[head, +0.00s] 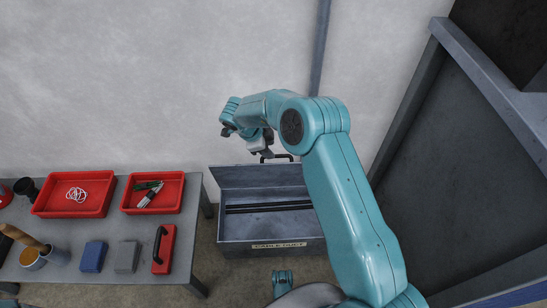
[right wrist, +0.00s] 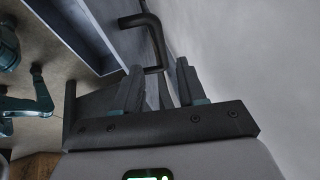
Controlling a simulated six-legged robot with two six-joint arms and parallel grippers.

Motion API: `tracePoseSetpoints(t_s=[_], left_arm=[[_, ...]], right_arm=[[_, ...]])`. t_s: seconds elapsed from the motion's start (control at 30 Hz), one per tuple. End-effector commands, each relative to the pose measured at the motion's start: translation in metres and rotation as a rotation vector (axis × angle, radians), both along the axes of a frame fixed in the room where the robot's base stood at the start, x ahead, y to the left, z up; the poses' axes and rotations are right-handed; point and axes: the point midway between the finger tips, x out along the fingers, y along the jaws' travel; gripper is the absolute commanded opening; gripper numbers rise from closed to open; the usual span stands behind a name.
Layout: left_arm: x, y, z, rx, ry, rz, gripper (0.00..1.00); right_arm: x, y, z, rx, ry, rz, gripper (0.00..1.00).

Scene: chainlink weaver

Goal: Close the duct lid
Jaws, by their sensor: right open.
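The cable duct (head: 235,228) is a grey metal box on the floor against the wall, with a "CABLE DUCT" label on its front. Its lid (head: 240,177) stands raised at the back, and dark cables (head: 268,207) lie inside. A dark handle (head: 284,156) sits on the lid's top edge. My right gripper (head: 266,151) is at the lid's top edge by the handle, partly hidden by my arm. In the right wrist view my right gripper (right wrist: 162,75) is open, with the bent handle (right wrist: 155,40) just ahead of its fingers. Contact cannot be told. My left gripper is out of view.
A grey table (head: 203,190) at the left holds two red trays (head: 98,210) (head: 128,208), a red case (head: 168,237), blue and grey boxes and cups. A dark grey metal frame (head: 460,140) stands close at the right. Floor in front of the duct is clear.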

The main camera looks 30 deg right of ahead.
Motion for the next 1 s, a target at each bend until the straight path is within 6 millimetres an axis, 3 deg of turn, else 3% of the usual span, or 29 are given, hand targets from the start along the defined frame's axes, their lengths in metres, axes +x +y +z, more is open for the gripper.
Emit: tracePoseSetpoints(t_s=[0.03, 0.2, 0.67, 0.8, 1.0], left_arm=[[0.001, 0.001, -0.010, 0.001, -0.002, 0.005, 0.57], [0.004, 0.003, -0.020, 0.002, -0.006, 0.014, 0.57], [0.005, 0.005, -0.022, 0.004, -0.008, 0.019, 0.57], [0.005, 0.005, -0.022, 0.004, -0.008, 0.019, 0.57], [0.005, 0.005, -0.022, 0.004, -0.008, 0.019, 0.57]], right_arm=[[0.000, -0.005, -0.016, 0.001, 0.000, -0.001, 0.41], [0.001, -0.017, -0.039, -0.001, -0.001, 0.000, 0.41], [0.002, -0.024, -0.049, 0.000, -0.002, 0.002, 0.41], [0.002, -0.024, -0.048, 0.000, -0.002, 0.002, 0.00], [0.002, -0.024, -0.048, -0.001, -0.002, 0.002, 0.00]])
